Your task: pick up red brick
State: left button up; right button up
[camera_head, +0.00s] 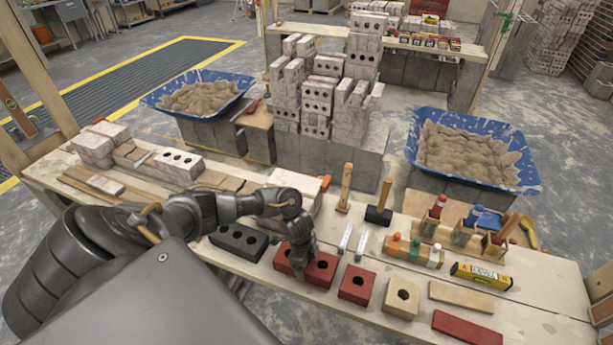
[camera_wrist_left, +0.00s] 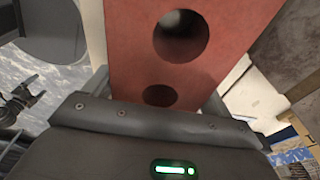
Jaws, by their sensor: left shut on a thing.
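The red brick (camera_head: 322,271) with round holes is at the front middle of the workbench. My left gripper (camera_head: 300,262) comes down over it from the left and is shut on it, hiding part of its top. In the left wrist view the brick (camera_wrist_left: 128,58) shows close up, with two holes, between the fingers. I cannot tell whether its underside touches the bench. My right gripper is in neither view.
A dark holed brick (camera_head: 239,241) lies to the left. A smaller red brick (camera_head: 357,292), a tan brick (camera_head: 411,306) and a flat red piece (camera_head: 466,329) lie to the right. A mallet (camera_head: 379,215) stands behind. A blue mortar tub (camera_head: 425,123) is farther back.

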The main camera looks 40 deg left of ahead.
pick_arm(q)
jog(key=c, duration=0.5)
jog(key=shift+w, duration=0.2)
jog(key=shift+r, duration=0.55)
notch_tip(320, 180, up, 2)
jog(key=shift+r, duration=0.1)
jog(key=s+a+r, duration=0.2)
jog(key=r, duration=0.1)
jog(key=s+r, duration=0.2)
jog(key=shift+a+r+p, duration=0.25)
jog(key=shift+a+p, duration=0.1)
jog(key=shift+a, duration=0.05)
jog(key=shift+s+a+r+b, duration=0.25)
jog(key=shift+s+a+r, duration=0.55)
jog(key=shift+s, duration=0.5)
jog(key=shift+s+a+r+b, duration=0.2)
jog(key=shift+s+a+r, duration=0.55)
jog(key=shift+s, duration=0.5)
jog(key=shift+s+a+r+b, duration=0.25)
jog(key=shift+s+a+r, duration=0.35)
jog(key=shift+s+a, duration=0.55)
